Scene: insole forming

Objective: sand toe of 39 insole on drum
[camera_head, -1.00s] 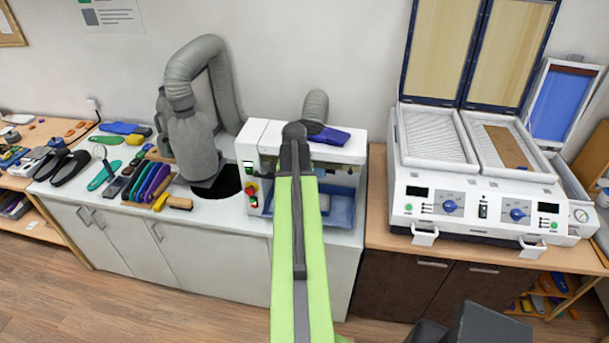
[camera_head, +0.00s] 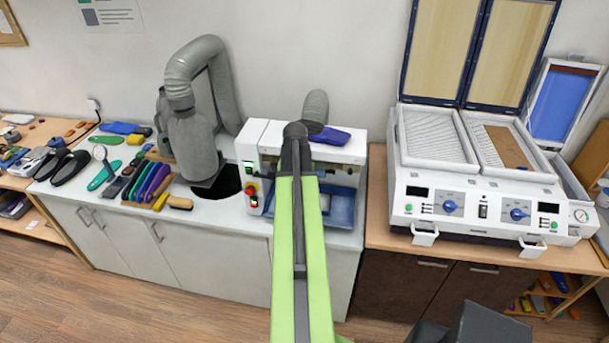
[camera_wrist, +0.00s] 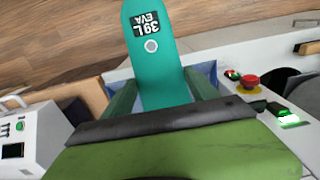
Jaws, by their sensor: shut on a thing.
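A teal insole (camera_wrist: 160,66) marked "39 L EVA" with a grey round spot shows in the wrist view. My gripper (camera_wrist: 160,90) is shut on it, with a green finger on each side. The insole's lower end is hidden behind the dark band and green part in front of the camera. In the head view the white sanding machine (camera_head: 258,140) stands on the counter, with a blue tray (camera_head: 342,208) in its opening. My arm covers its middle, so my gripper, the held insole and most of the drum area are hidden there. I cannot tell whether the insole touches the drum.
A grey hose and dust unit (camera_head: 192,145) stands left of the machine. Several insoles and tools lie further left. A blue-purple piece (camera_head: 329,136) lies on the machine's top. A red stop button (camera_wrist: 250,81) is on its front. A white heating press (camera_head: 480,205) stands right.

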